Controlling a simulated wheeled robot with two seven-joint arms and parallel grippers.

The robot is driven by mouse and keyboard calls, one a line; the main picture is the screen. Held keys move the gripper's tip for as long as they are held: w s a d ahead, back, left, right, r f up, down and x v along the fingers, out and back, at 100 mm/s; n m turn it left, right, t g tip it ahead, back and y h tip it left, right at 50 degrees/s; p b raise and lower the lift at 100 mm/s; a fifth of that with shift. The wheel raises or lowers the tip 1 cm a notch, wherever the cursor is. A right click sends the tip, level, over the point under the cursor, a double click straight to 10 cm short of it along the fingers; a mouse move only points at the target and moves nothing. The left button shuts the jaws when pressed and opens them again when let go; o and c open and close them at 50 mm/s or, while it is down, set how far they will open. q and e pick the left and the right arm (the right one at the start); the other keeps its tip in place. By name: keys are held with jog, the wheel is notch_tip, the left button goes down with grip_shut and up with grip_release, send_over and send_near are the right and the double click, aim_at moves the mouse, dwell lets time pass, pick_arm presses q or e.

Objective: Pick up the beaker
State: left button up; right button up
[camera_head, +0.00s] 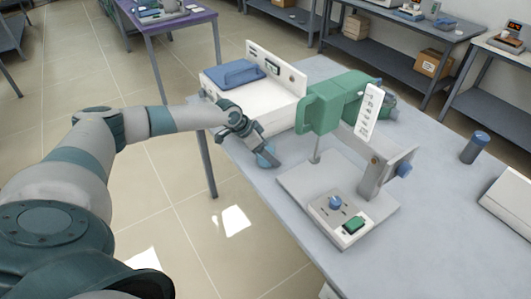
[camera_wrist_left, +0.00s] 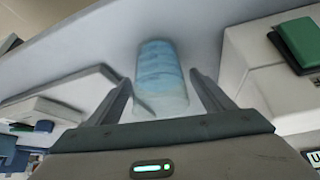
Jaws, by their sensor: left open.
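The beaker (camera_wrist_left: 160,80) is a clear vessel with a blue tint, seen between the two fingers in the left wrist view. In the head view the beaker (camera_head: 266,157) is a small blue shape on the table near its left edge, partly covered by the gripper. My left gripper (camera_head: 262,150) is open over the beaker, and in the wrist view its fingers (camera_wrist_left: 162,95) stand on either side with gaps. My right gripper is not in view.
A green and grey stirrer (camera_head: 335,105) with a white control base (camera_head: 340,205) stands right of the beaker. A white device with a blue lid (camera_head: 235,73) stands behind it. A dark blue cylinder (camera_head: 474,148) is at the right.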

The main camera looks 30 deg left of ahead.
pick_arm(q)
jog(key=shift+w+d+f, duration=0.2)
jog(key=shift+w+f, duration=0.05)
jog(key=shift+f, duration=0.2)
jog(key=shift+w+d+f, duration=0.1)
jog(key=shift+w+f, duration=0.05)
jog(key=shift+f, duration=0.15)
jog(key=shift+w+f, duration=0.1)
jog(key=shift+f, duration=0.05)
jog(key=c, duration=1.3)
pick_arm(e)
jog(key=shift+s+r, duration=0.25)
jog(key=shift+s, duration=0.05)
